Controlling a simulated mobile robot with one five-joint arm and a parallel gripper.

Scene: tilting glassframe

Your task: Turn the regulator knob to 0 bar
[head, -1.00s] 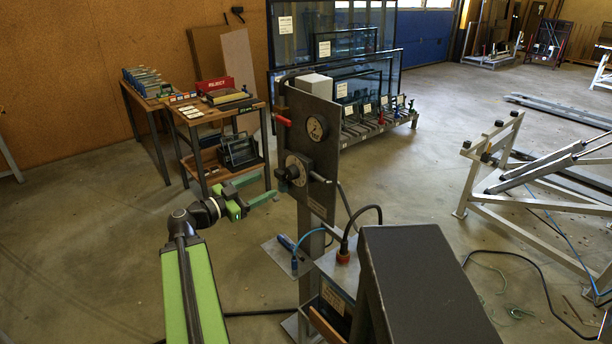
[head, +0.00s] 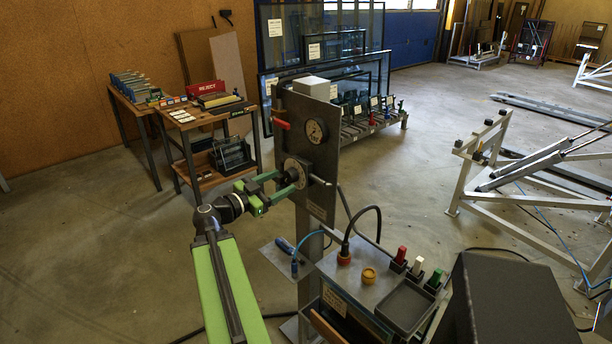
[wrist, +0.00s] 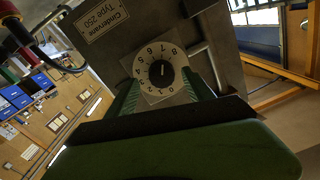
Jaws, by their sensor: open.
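The black regulator knob (head: 294,173) sits on the front of an upright grey panel (head: 322,160). In the wrist view the knob (wrist: 158,73) is in the middle of a pale dial plate with numbers around it. A short pale mark shows on the knob, but I cannot tell exactly which number it points at. My gripper (head: 290,181) is open at the panel, its green fingers reaching to either side of the knob. In the wrist view the fingers (wrist: 162,84) flank the dial; contact with the knob cannot be told. A round gauge (head: 317,130) is above the knob, its reading too small.
A red-handled lever (head: 281,124) sticks out of the panel above my gripper. A metal rod (head: 320,180) projects right of the knob. A box with coloured plugs and a tray (head: 405,308) stands below right. Open floor lies to the left.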

